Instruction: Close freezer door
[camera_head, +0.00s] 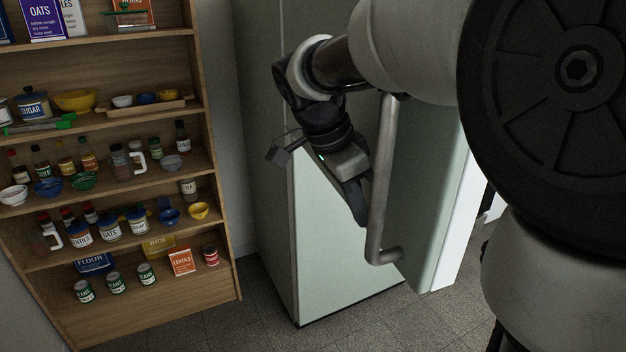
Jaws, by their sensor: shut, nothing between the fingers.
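The pale green freezer (266,170) stands in the middle, with a lower front panel (335,250) facing me. A door (425,215) with a long grey metal bar handle (379,205) stands out at an angle from that front, ajar, with its pale edge facing right. My gripper (357,215) is shut and empty. It points down just left of the handle in the picture, in front of the front panel; whether it touches the handle or door I cannot tell. My arm hides the upper part of the door and of the freezer front.
A wooden shelf (222,230) with jars, bottles, bowls, cans and boxes stands to the left, close to the freezer's side. The grey tiled floor (375,325) is clear in front of the freezer. My arm fills the right side.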

